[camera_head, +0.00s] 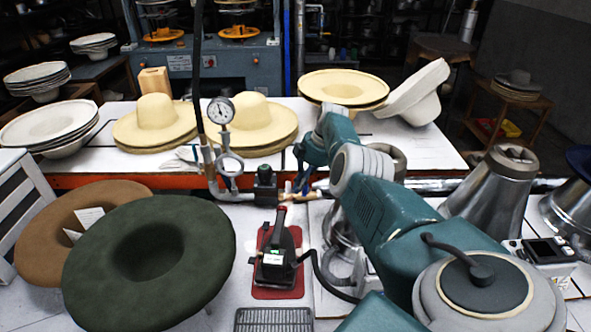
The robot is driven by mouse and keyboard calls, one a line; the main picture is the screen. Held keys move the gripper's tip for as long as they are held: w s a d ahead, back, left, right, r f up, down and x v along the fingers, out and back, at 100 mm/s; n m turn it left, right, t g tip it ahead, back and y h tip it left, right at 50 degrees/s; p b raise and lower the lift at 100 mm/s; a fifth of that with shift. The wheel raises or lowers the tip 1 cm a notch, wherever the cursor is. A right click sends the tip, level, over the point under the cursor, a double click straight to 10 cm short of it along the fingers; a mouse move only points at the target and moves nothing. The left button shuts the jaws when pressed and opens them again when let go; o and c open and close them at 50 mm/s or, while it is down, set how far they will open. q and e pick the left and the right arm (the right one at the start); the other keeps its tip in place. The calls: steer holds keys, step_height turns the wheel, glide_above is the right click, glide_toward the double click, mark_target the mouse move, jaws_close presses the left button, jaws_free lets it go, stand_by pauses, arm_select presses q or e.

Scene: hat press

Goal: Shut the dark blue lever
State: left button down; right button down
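A pipe with a pressure gauge (221,111) runs across the front edge of the white table. A dark green valve block (265,181) and a brass fitting (292,196) sit on it. A small dark blue piece, probably the lever (306,186), shows just above the brass fitting; its exact angle is too small to tell. My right arm reaches in from the lower right. My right gripper (299,160) is at the pipe, right above the brass fitting. Its fingertips are small and partly hidden, so contact and opening are unclear. My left gripper is not in view.
A black steam iron (278,255) stands on a red mat (263,291) in front of the pipe. A dark green hat (150,262) and a brown hat (60,215) lie at left. Straw hats (155,120) cover the table behind. A metal cone (495,195) stands at right.

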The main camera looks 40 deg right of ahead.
steer(key=shift+s+d+f, duration=0.1)
steer(key=shift+s+d, duration=0.1)
steer(key=shift+s, duration=0.25)
stand_by(0.5)
